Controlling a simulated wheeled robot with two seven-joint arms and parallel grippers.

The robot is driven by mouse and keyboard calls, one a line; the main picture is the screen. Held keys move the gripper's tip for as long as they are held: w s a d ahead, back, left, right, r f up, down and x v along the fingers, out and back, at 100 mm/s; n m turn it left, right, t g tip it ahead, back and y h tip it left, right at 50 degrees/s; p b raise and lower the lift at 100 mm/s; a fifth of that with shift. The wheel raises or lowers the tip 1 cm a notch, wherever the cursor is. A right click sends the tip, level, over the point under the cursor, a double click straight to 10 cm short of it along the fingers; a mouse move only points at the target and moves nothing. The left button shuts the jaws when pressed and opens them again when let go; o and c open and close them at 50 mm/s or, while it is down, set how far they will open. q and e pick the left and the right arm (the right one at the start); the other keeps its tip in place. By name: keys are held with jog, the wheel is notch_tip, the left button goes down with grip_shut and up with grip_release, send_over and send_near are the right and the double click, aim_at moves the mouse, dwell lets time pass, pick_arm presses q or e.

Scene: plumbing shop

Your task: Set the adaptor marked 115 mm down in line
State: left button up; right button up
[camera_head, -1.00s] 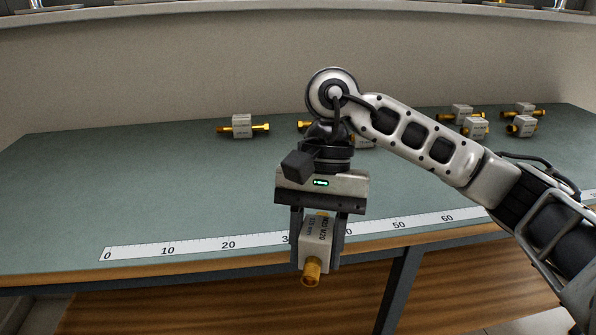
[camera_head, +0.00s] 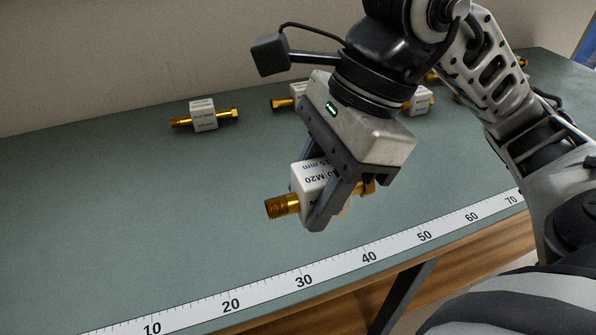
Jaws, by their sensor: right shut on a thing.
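My right gripper (camera_head: 335,195) is shut on an adaptor (camera_head: 307,179) with a white block body and brass threaded ends. The block carries print that reads "M20" and a partly hidden length ending in "5 mm". The adaptor is held above the green bench, behind the ruler, its longer brass end pointing left. At the back left another adaptor (camera_head: 203,115) lies on the bench. A second one (camera_head: 297,95) lies to its right, partly hidden by my gripper, and a third (camera_head: 418,101) shows behind my arm. My left gripper is not in view.
A white ruler strip (camera_head: 300,282) runs along the front edge of the green bench (camera_head: 120,210), with numbers from 10 to 70 showing. More brass ends (camera_head: 522,63) show behind my right arm. A wall stands behind.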

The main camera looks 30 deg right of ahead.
jog(key=w+d+f, duration=0.1)
jog(key=w+f, duration=0.1)
jog(key=w, duration=0.1)
jog(key=w+d+f, duration=0.2)
jog(key=w+f, duration=0.1)
jog(key=w+d+f+b, duration=0.1)
jog(key=w+d+f, duration=0.1)
jog(key=w+f, duration=0.1)
jog(key=shift+w+d, duration=0.1)
jog(key=shift+w, duration=0.4)
jog(key=f, duration=0.4)
jog(key=shift+w+d, duration=0.2)
jog(key=shift+w, duration=0.15)
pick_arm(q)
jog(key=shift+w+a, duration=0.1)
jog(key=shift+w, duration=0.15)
pick_arm(e)
jog(key=shift+f, duration=0.1)
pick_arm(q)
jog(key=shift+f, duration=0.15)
